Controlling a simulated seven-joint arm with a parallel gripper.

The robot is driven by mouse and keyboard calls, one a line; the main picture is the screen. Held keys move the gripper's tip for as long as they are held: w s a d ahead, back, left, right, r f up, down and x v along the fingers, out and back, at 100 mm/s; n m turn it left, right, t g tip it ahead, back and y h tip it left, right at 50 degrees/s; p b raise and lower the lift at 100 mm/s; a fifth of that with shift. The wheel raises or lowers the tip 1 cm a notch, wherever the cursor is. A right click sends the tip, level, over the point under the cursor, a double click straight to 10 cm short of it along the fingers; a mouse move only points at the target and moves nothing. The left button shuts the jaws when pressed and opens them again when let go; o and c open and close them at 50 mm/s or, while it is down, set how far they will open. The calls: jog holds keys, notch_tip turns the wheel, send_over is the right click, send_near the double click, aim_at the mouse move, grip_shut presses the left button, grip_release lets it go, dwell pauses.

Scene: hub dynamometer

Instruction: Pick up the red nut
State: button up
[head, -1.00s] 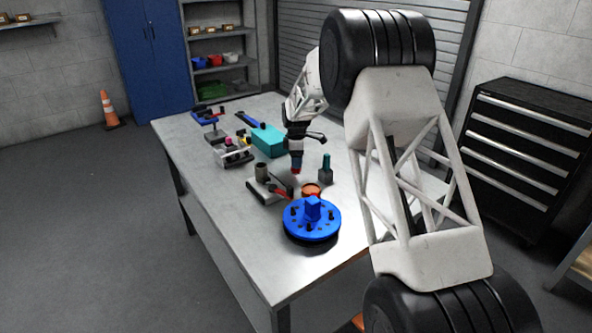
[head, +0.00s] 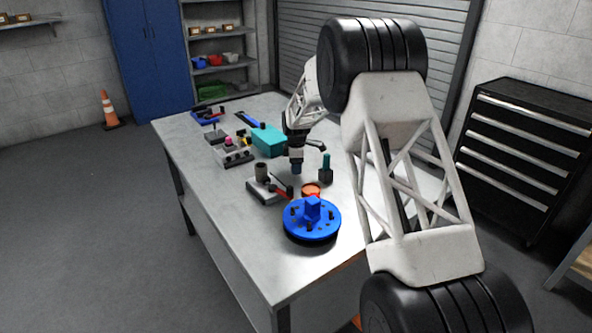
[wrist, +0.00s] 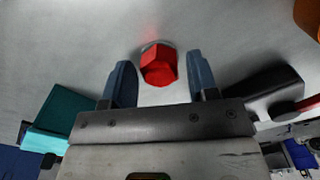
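The red nut (wrist: 158,64) shows in the wrist view as a faceted block at the grey table top, between the two blue fingers of my gripper (wrist: 160,58). A gap shows between the nut and each finger, so my gripper is open around it without visible contact. In the head view, my gripper (head: 296,168) points down low over the middle of the table. I cannot make out the nut there; the fingers seem to hide it.
A teal-topped dark post (head: 326,170) stands close right of my gripper. A blue hub disc (head: 312,222), an orange ring (head: 311,189) and a grey block with a red-handled tool (head: 265,192) lie nearer. A teal box (head: 269,141) is behind left. The table's (head: 235,228) near left is clear.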

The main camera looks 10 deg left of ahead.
jog(key=c, duration=0.8)
jog(key=shift+r, duration=0.2)
jog(key=shift+r, duration=1.45)
jog(key=shift+s+d+r, duration=0.1)
jog(key=shift+s+r, duration=0.1)
jog(key=shift+s, duration=0.05)
jog(key=s+d, duration=0.1)
jog(key=s, duration=0.3)
jog(key=s+d+r, duration=0.1)
jog(key=s+d, duration=0.1)
jog(key=s, duration=0.3)
jog(key=s+d, duration=0.2)
jog(key=s, duration=0.3)
jog(key=shift+s+d+r, duration=0.15)
jog(key=shift+s+d, duration=0.05)
